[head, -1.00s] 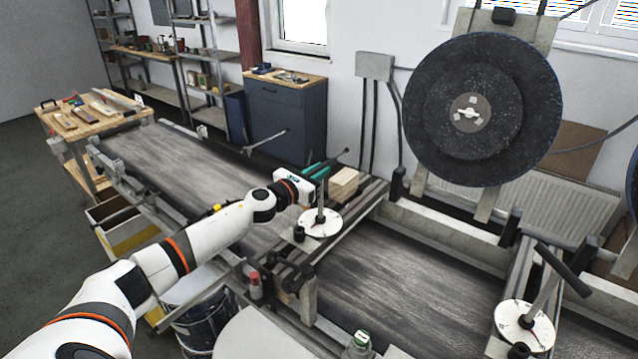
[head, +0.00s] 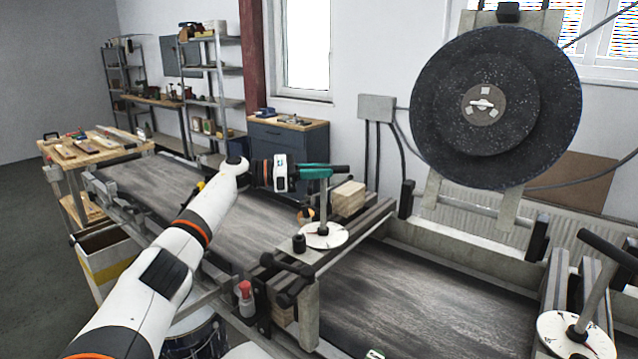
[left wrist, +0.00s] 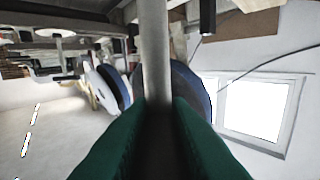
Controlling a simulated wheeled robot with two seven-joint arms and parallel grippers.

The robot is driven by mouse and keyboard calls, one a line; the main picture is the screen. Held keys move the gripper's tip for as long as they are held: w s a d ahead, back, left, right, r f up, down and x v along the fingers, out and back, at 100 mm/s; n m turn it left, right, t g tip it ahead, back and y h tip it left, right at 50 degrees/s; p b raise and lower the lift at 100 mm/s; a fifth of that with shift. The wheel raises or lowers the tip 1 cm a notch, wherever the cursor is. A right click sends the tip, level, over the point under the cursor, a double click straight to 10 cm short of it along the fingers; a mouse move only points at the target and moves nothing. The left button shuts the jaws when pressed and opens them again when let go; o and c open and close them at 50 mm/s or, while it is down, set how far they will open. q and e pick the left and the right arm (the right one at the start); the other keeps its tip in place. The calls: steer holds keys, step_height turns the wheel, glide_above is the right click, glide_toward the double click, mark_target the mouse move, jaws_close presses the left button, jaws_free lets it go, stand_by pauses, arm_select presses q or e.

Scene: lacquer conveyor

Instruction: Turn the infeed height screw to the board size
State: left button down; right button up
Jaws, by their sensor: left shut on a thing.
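The infeed height screw (head: 323,205) is a grey upright post with a black-ended crossbar on top, standing on a white dial (head: 324,236) at the near end of the infeed frame. My left gripper (head: 318,172) has teal fingers shut on the screw's crossbar, level with the top of the post. In the left wrist view, the two dark green fingers (left wrist: 158,125) close up to a grey bar (left wrist: 155,50) running up the picture. The dial's marks are too small to read. My right gripper is out of view.
A wooden block (head: 348,199) sits beside the dial. A second dial with a T-handle (head: 578,335) stands at the lower right. A large black disc (head: 495,105) hangs behind the conveyor. The conveyor belt (head: 420,290) is bare.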

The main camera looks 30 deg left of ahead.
arm_select(q)
steer(key=shift+m+g+h+b, duration=0.4)
steer(key=shift+g+b, duration=0.05)
steer(key=shift+g, duration=0.05)
steer(key=shift+r, duration=0.1)
steer(key=c, duration=1.3)
jaws_free()
steer(key=shift+a, duration=0.1)
steer(key=shift+s+a, duration=0.1)
steer(key=shift+a, duration=0.1)
steer(key=v, duration=1.1)
steer(key=shift+s+a, duration=0.1)
steer(key=shift+a, duration=0.05)
